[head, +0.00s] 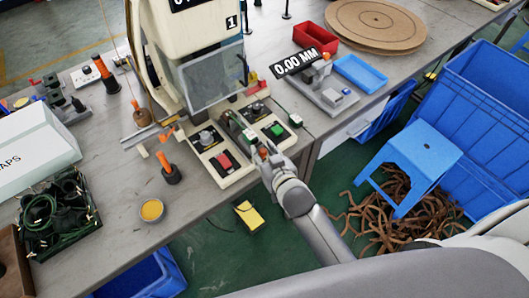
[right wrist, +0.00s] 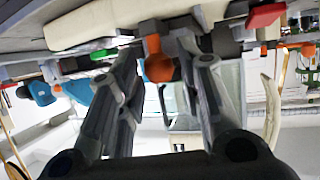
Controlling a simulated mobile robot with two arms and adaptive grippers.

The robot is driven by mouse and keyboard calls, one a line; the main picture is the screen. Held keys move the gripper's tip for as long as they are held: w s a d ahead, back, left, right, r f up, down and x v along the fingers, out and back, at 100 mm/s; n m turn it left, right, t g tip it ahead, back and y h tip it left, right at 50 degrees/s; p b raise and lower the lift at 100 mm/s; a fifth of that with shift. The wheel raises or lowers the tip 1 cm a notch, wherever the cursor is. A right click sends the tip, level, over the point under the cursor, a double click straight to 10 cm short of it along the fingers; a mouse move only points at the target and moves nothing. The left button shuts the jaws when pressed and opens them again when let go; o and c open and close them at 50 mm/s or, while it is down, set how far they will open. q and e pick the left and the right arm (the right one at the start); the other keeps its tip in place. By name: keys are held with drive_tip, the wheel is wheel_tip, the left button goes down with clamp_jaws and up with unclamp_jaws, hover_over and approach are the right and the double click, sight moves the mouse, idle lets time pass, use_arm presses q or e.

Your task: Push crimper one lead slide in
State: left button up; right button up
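Crimper one (head: 232,22), a cream press marked 1 with a clear guard (head: 212,78), stands on the grey bench. Its lead slide (head: 238,128) is a dark block on the base, between the red-button panel and the green-button panel. An orange knob is at the slide's front end and shows in the right wrist view (right wrist: 158,66). My right gripper (head: 266,152) is at the front of the base, by that knob. In the right wrist view its fingers (right wrist: 158,58) stand apart on both sides of the knob, with gaps visible. My left gripper is not in view.
A red button (head: 224,160) and a green button (head: 277,130) flank the slide. A gauge reading 0.00 MM (head: 326,92) stands to the right. An orange-handled tool (head: 170,170) and a yellow-filled dish (head: 151,210) are to the left. A blue stool (head: 412,160) is beside the bench.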

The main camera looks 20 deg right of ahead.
sight(244, 131)
clamp_jaws()
drive_tip(key=w+a, duration=0.1)
drive_tip(key=w, duration=0.2)
drive_tip(key=w+a, duration=0.1)
drive_tip(key=w, duration=0.1)
drive_tip(key=w+a+b, duration=0.1)
drive_tip(key=w, duration=0.2)
drive_tip(key=shift+w+f, duration=0.1)
drive_tip(key=shift+w, duration=0.25)
drive_tip(key=shift+w+a, duration=0.2)
drive_tip(key=shift+w, duration=0.15)
drive_tip(key=shift+w+r, duration=0.1)
drive_tip(key=shift+r, duration=0.1)
drive_tip(key=shift+c, duration=0.4)
unclamp_jaws()
drive_tip(key=o, duration=0.5)
drive_tip(key=shift+w+a+f, duration=0.1)
drive_tip(key=shift+w+f, duration=0.05)
drive_tip(key=shift+w, duration=0.1)
drive_tip(key=shift+c, duration=0.2)
drive_tip(key=shift+s, duration=0.2)
